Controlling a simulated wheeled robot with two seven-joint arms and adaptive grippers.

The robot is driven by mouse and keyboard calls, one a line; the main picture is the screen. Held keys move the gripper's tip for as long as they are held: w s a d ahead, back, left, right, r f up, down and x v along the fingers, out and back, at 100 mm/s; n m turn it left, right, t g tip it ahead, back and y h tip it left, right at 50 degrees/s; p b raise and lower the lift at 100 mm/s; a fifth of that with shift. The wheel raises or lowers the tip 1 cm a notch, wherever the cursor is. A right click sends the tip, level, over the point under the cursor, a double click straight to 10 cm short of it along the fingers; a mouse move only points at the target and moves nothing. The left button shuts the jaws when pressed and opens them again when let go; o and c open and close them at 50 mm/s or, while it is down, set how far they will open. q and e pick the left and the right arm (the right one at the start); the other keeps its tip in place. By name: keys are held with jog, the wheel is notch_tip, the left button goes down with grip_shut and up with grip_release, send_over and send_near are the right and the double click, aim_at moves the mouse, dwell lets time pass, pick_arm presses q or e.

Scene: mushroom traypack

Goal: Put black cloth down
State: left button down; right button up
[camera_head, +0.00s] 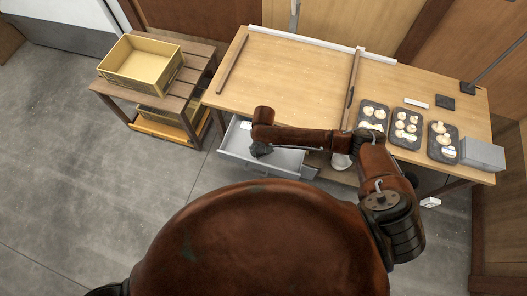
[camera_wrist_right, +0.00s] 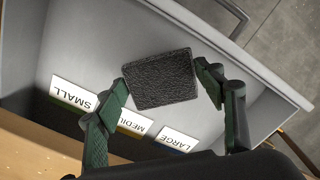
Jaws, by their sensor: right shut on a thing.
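The black cloth (camera_wrist_right: 160,80) is a dark, textured square in the right wrist view. My right gripper (camera_wrist_right: 163,85) is shut on it, with a green finger at its left and right edges. Behind it lies the grey interior of an open drawer (camera_wrist_right: 75,40). In the head view my right gripper (camera_head: 261,150) is over the left part of this drawer (camera_head: 290,158), which is pulled out from under the wooden table (camera_head: 285,75). Whether the cloth touches the drawer floor I cannot tell. My left gripper is not in view.
Label cards reading SMALL (camera_wrist_right: 73,94), MEDIUM (camera_wrist_right: 134,122) and LARGE (camera_wrist_right: 177,139) lie in the drawer. Black mushroom trays, a grey box (camera_head: 483,154) and a dark square (camera_head: 445,102) are on the table's right. A yellow crate (camera_head: 150,82) stands on a side rack.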

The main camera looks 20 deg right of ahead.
jog(key=shift+f+b, duration=0.3)
jog(key=shift+f, duration=1.45)
jog(key=shift+f, duration=0.15)
jog(key=o, duration=1)
notch_tip(320, 180, up, 12)
jog(key=shift+r+p, duration=0.2)
jog(key=shift+p, duration=0.85)
